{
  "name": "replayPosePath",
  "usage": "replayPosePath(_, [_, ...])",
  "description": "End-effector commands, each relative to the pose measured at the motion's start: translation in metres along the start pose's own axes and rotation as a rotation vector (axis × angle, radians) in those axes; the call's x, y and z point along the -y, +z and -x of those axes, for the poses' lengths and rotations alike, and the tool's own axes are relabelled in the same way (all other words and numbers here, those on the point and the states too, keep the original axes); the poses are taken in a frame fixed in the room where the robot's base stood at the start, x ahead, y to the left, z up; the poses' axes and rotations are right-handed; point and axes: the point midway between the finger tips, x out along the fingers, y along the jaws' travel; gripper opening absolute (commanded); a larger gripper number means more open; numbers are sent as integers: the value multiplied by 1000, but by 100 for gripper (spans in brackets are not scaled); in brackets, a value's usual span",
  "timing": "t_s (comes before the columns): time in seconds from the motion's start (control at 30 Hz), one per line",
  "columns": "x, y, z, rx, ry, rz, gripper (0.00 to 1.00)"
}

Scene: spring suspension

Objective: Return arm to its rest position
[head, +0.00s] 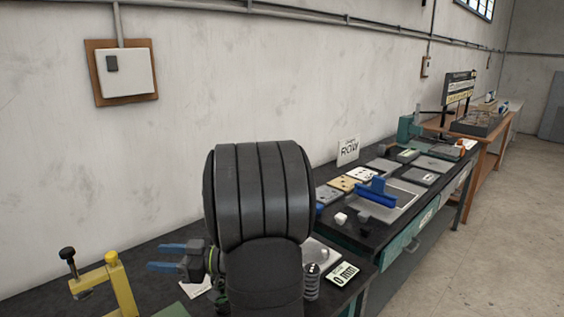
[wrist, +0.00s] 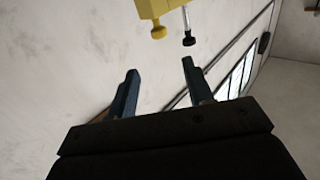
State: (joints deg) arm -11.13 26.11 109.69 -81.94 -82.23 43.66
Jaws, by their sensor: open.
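My gripper (head: 168,257) is at the lower left of the head view, to the left of my large dark arm link. Its two blue fingers point left, apart and with nothing between them. In the wrist view the fingers (wrist: 158,85) also stand apart, with the wall behind them. Part of the yellow stand also shows at the top of the wrist view (wrist: 160,12).
A coil spring (head: 312,281) stands on the bench right of my arm, beside a card reading "0 mm" (head: 342,274). A dark bench (head: 345,232) runs back along the wall with a blue piece (head: 376,193), plates and a sign (head: 348,151). The floor at right is clear.

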Motion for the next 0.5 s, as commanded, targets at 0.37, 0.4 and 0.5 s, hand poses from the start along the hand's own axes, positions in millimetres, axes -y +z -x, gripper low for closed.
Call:
replayPosePath(0.37, [1,0,-69,0,-5,0,47])
replayPosePath(0.4, [1,0,-76,0,-6,1,47])
replayPosePath(0.5, [1,1,-94,0,-6,0,47])
